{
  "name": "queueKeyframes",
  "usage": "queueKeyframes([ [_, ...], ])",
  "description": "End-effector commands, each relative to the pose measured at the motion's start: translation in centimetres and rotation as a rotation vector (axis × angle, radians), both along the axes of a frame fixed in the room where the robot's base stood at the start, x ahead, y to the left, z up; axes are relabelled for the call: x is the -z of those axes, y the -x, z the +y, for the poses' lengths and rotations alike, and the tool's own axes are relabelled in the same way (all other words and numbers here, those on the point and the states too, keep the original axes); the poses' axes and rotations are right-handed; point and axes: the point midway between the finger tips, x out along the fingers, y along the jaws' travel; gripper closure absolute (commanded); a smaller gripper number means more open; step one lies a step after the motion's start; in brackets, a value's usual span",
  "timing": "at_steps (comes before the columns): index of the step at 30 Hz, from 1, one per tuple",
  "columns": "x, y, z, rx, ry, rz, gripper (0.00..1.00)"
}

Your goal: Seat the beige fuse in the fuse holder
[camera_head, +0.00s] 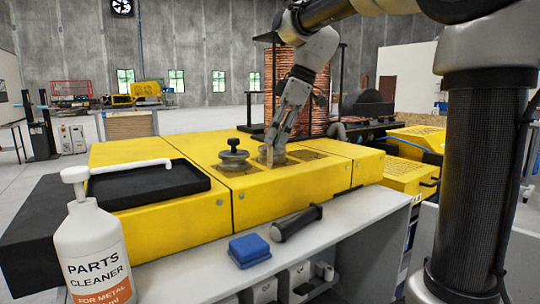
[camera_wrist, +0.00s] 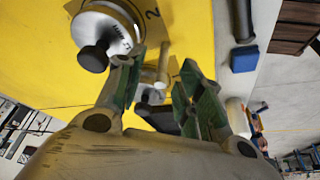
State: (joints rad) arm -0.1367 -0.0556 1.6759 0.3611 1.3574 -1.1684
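My gripper (camera_head: 271,143) points down over the yellow cabinet's top in the head view. In the wrist view its green-padded fingers (camera_wrist: 162,76) are spread apart. The slim beige fuse (camera_wrist: 163,66) shows between the fingertips, with a gap on each side. In the head view the beige fuse (camera_head: 270,157) shows just below the fingertips. A round metal fitting (camera_wrist: 151,96), probably the fuse holder, is partly hidden between the fingers. I cannot tell whether the fuse sits in it. A second round fitting with a black knob (camera_head: 233,146) stands to the left.
A black tray (camera_head: 150,190) lies on the cabinet (camera_head: 290,190) at left. A white parts-cleaner bottle (camera_head: 92,250) stands in front. A blue block (camera_head: 249,250) and a dark-handled tool (camera_head: 297,223) lie on the grey shelf. A copper coil (camera_head: 300,90) stands behind the arm.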

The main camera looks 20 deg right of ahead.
Motion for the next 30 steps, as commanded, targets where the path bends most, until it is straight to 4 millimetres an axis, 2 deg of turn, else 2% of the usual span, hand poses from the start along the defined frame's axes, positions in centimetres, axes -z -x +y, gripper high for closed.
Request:
queueKeyframes([
  [6, 3.1, 0.0, 1.6, 0.001, 0.001, 0.003, 0.63],
  [9, 4.0, -0.2, 1.9, 0.002, 0.001, 0.0, 0.63],
  [17, 4.2, -0.2, 1.9, 0.003, 0.001, 0.001, 0.63],
  [23, 4.2, -0.2, 1.9, 0.004, 0.001, 0.0, 0.99],
  [30, 4.2, -0.2, 1.9, 0.004, 0.001, 0.0, 1.0],
])
